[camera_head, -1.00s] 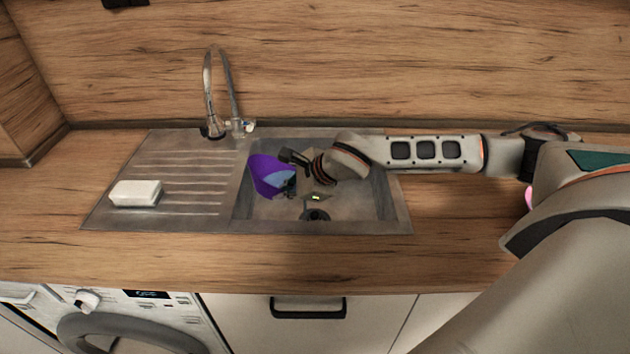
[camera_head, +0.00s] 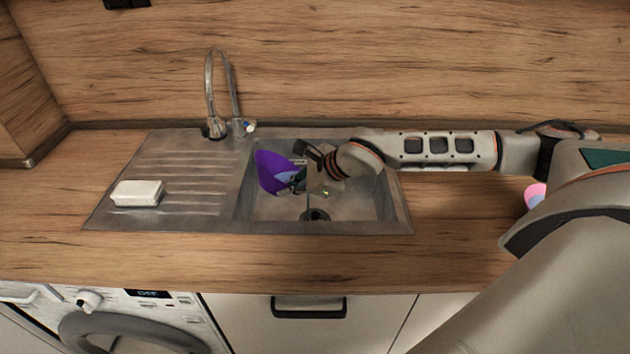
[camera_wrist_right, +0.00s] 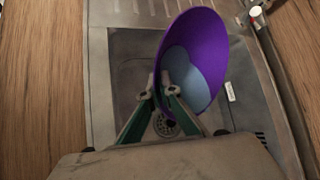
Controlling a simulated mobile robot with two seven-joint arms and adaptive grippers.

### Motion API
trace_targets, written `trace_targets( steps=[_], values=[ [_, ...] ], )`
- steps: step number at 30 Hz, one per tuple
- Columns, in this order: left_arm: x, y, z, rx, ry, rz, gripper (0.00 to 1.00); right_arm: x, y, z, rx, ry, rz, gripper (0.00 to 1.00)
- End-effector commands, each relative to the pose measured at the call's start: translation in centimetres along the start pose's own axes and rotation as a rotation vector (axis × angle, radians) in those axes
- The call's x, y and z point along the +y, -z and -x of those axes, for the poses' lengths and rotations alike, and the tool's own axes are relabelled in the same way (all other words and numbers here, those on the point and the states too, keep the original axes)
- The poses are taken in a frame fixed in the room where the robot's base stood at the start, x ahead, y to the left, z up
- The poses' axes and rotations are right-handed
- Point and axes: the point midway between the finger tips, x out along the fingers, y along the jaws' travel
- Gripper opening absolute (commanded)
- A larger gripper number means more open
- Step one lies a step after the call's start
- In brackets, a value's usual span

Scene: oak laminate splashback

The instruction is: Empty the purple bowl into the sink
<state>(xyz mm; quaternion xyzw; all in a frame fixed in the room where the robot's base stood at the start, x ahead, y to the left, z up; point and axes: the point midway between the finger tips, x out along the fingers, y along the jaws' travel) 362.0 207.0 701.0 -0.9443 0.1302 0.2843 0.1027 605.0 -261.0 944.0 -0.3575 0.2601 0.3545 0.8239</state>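The purple bowl (camera_head: 268,172) is tilted steeply on its side above the left part of the sink basin (camera_head: 355,205). It also shows in the right wrist view (camera_wrist_right: 208,45), with a purple inner wall and a blue-grey patch lower inside. I cannot tell whether that patch is the bowl's bottom or contents. My right gripper (camera_head: 299,180) is shut on the bowl's near wall, as its fingertips show in the wrist view (camera_wrist_right: 157,90). The drain (camera_wrist_right: 165,125) lies below the fingers. My left gripper is not in view.
A faucet (camera_head: 209,95) stands behind the sink. A white block (camera_head: 137,193) lies on the ridged drainboard (camera_head: 195,180). A small pale rectangle (camera_wrist_right: 230,91) shows beside the bowl in the basin. A pink bowl (camera_head: 535,192) sits on the right counter, partly hidden by my arm.

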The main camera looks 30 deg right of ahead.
Motion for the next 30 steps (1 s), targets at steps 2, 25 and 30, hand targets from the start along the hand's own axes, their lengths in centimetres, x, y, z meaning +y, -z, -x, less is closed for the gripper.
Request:
trace_targets(
  steps=[2, 25, 30],
  values=[
    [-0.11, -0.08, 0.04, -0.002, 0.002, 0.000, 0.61, -0.11, 0.06, 0.11, -0.006, -0.001, -0.006, 0.00],
    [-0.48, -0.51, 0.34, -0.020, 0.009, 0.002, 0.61, -0.75, 0.09, 0.90, -0.075, -0.011, -0.055, 0.00],
    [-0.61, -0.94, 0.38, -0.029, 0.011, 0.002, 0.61, -0.85, 0.10, 1.04, -0.090, -0.014, -0.066, 0.00]
  ],
)
